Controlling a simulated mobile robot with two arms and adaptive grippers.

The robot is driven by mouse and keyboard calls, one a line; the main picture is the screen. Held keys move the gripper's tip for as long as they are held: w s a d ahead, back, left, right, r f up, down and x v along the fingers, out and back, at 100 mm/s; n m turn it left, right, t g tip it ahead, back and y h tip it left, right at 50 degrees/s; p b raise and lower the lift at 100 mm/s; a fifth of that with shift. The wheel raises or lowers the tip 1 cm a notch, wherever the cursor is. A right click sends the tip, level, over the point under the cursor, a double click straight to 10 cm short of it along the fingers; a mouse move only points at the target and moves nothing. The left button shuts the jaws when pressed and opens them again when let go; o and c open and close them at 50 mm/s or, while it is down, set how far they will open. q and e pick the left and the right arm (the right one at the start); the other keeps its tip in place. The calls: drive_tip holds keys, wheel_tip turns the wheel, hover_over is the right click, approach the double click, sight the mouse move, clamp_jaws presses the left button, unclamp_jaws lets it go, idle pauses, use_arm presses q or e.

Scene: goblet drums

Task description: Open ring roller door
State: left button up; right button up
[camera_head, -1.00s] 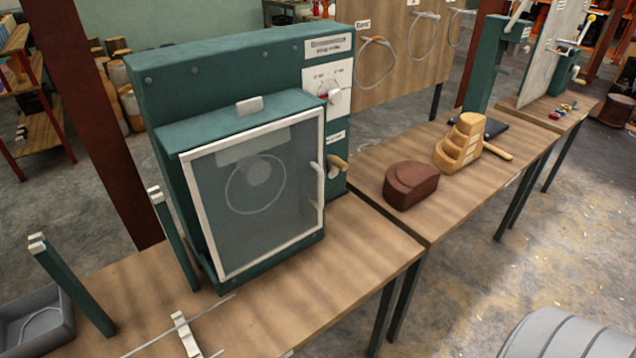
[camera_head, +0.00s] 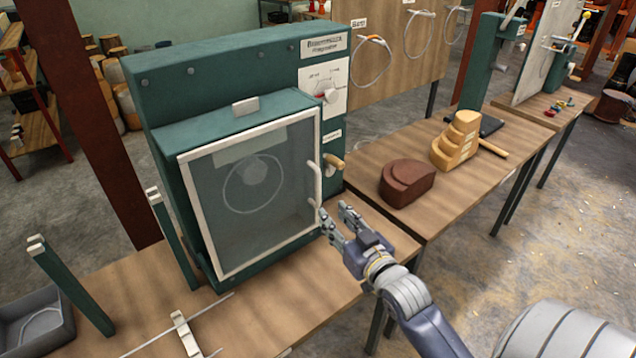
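The ring roller (camera_head: 215,62) is a green machine on a wooden table. Its door (camera_head: 255,190) has a clear pane in a white frame and looks shut; a ring shape shows behind the pane. A white handle (camera_head: 315,181) stands on the door's right edge. My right gripper (camera_head: 335,212) is open, with its fingers apart and pointing at the lower end of the handle. It looks empty; whether a finger touches the handle I cannot tell. My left gripper is not in view.
A brown block (camera_head: 406,182) and a stepped yellow block (camera_head: 456,142) stand on the table to the right. Green posts (camera_head: 70,286) rise at the left front.

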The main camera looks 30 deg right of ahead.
sight(319, 184)
drive_tip(key=shift+t, duration=0.4)
drive_tip(key=w+p, duration=0.1)
drive_tip(key=w, duration=0.2)
drive_tip(key=w+d+r+p, duration=0.1)
drive_tip(key=w, duration=0.3)
drive_tip(key=w+d, duration=0.1)
drive_tip(key=w, duration=0.3)
drive_tip(key=shift+d+r+p, duration=0.2)
drive_tip(key=shift+r+p, duration=0.2)
clamp_jaws()
